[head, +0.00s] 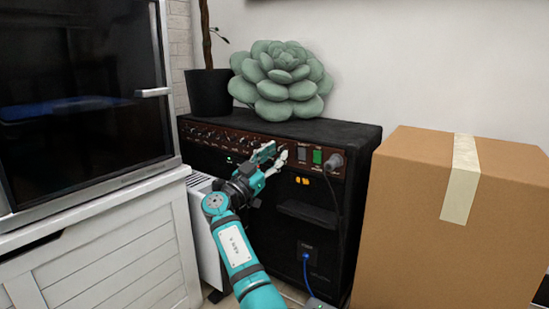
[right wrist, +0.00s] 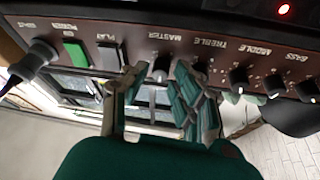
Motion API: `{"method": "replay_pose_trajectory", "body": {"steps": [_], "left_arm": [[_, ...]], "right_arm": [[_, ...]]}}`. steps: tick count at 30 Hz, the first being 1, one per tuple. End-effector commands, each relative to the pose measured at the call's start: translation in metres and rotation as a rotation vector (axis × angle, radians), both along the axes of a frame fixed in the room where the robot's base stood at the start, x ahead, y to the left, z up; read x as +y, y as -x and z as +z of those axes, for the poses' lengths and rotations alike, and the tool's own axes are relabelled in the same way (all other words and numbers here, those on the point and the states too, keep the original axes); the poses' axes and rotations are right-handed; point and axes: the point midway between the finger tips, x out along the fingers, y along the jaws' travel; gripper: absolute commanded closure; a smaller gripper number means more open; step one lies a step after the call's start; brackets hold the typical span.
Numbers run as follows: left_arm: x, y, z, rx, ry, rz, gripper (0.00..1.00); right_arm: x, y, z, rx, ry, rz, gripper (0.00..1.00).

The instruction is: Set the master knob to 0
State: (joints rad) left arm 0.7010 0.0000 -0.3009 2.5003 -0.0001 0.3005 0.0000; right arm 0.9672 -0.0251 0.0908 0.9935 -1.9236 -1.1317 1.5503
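The master knob (right wrist: 159,71) is a small dark knob below the upside-down MASTER label on the amplifier's brown panel (right wrist: 215,40). My right gripper (right wrist: 158,76) is open, with one finger on each side of the knob and a visible gap around it. I cannot tell whether either finger touches the knob, or read its setting. In the head view, my right gripper (head: 275,155) is at the right half of the panel of the black amplifier (head: 290,225) and hides the master knob. My left gripper is not in view.
A succulent (head: 280,80) tops the amplifier. A cardboard box (head: 400,220) stands on its right.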

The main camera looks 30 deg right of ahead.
Motion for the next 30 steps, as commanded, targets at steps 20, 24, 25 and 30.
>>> {"method": "replay_pose_trajectory", "body": {"steps": [20,24,25,30], "left_arm": [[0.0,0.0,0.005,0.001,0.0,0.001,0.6],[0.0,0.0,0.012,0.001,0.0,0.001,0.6],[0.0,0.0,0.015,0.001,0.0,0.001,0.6],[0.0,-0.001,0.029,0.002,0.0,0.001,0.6]], "right_arm": [[0.001,0.0,0.0,0.034,0.015,0.0,1.0],[0.0,0.001,0.001,0.095,0.041,0.0,1.0],[0.0,0.001,0.002,0.112,0.048,-0.001,1.0],[0.0,0.003,0.003,0.236,0.099,0.0,1.0]]}}
